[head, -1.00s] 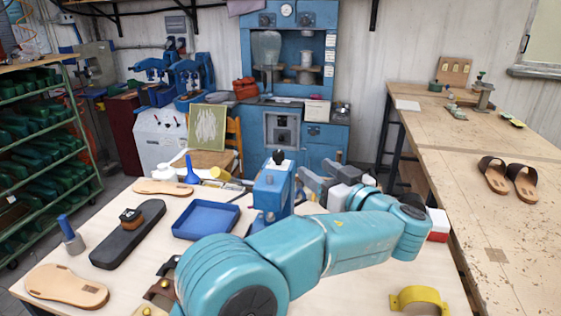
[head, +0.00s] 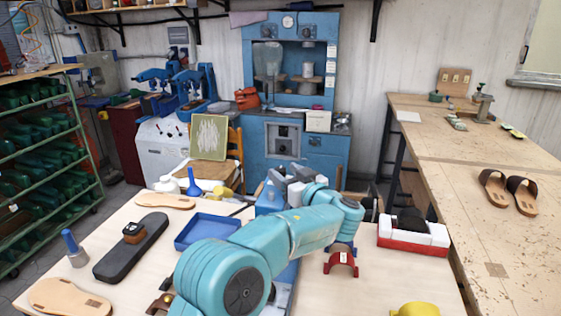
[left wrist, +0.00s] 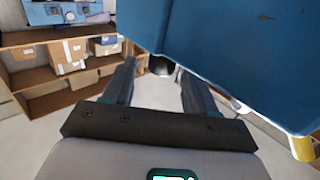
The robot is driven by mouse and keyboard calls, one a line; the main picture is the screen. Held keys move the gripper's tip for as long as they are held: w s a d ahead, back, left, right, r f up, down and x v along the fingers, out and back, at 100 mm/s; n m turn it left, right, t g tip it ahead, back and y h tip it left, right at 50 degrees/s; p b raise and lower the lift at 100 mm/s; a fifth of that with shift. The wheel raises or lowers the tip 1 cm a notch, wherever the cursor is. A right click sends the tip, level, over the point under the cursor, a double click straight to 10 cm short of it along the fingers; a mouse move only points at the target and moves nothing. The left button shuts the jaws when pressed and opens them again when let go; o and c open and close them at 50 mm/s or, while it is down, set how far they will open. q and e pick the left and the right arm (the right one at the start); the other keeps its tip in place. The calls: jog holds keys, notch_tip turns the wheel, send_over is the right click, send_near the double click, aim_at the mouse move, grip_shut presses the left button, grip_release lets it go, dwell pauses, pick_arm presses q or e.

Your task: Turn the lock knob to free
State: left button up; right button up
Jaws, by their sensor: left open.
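A blue box-shaped machine (head: 268,201) stands on the light table, mostly hidden behind my left arm. My left gripper (head: 283,173) is open, at the top of this machine. In the left wrist view a large blue body (left wrist: 235,55) fills the upper right. There a small dark round part, perhaps the lock knob (left wrist: 160,66), shows between the tips of my open left gripper (left wrist: 158,76). I cannot tell whether the fingers touch it. The knob is not visible in the head view now. My right gripper is not in view.
A red-and-white holder (head: 413,235), a dark red arch (head: 341,263) and a yellow part (head: 415,309) lie on the right.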

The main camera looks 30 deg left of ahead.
aim_at(284, 172)
pick_arm(q)
jog(key=x, duration=0.2)
jog(key=shift+w+a+r+p, duration=0.1)
jog(key=shift+a+p, duration=0.3)
jog(key=shift+w, duration=0.15)
